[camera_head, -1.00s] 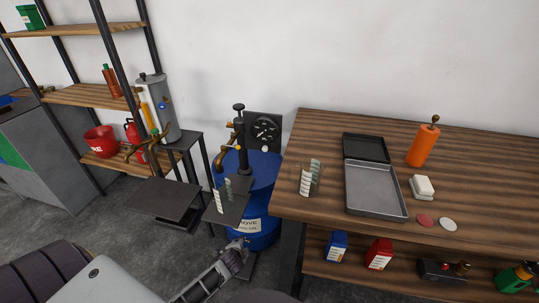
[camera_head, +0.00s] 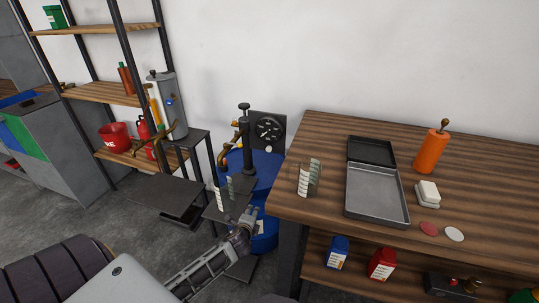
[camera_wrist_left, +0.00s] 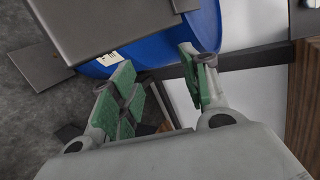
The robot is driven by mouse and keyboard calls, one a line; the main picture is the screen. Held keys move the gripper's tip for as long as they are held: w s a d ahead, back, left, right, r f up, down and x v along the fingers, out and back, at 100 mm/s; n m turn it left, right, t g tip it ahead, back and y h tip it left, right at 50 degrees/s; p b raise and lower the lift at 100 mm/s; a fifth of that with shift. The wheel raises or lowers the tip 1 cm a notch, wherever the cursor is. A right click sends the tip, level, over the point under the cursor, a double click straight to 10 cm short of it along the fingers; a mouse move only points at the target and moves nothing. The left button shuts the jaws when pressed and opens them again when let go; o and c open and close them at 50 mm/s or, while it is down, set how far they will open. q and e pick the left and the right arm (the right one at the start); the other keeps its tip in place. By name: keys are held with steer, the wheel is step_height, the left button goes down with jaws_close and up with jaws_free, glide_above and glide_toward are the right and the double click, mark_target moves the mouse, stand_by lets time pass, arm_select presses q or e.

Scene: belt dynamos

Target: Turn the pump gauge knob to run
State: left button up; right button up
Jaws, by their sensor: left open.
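The pump gauge (camera_head: 269,130) is a black square plate with a round dial, behind the pump at the wall. A small pale knob (camera_head: 268,149) appears at its lower edge; its setting is too small to read. The black hand pump (camera_head: 244,140) stands on the blue drum (camera_head: 264,168). My left gripper (camera_head: 250,214) is in front of the drum, low and well short of the gauge. In the left wrist view, its green-padded fingers (camera_wrist_left: 160,92) are apart with nothing between them, and the blue drum (camera_wrist_left: 210,30) is beyond. My right gripper is not in view.
A wooden workbench (camera_head: 330,130) stands at the right with a metal tray (camera_head: 376,222), an orange bottle (camera_head: 430,152) and a glass beaker (camera_head: 308,178). Dark platforms (camera_head: 168,196) stand left of the drum. A shelf rack (camera_head: 105,92) is behind at the left.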

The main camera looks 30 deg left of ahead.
arm_select(q)
steer(key=w+a+r+m+t+b, duration=0.1)
steer(key=w+r+m+t, duration=0.2)
steer(key=r+m, duration=0.3)
steer(key=w+a+r+m+t+b, duration=0.1)
steer(key=w+r+m+t+b, duration=0.1)
steer(key=w+r+m, duration=0.4)
step_height(320, 180, up, 5)
steer(key=shift+a+r+m+t+h, duration=0.1)
steer(key=shift+a+m+t+h, duration=0.25)
steer(key=shift+t, duration=0.45)
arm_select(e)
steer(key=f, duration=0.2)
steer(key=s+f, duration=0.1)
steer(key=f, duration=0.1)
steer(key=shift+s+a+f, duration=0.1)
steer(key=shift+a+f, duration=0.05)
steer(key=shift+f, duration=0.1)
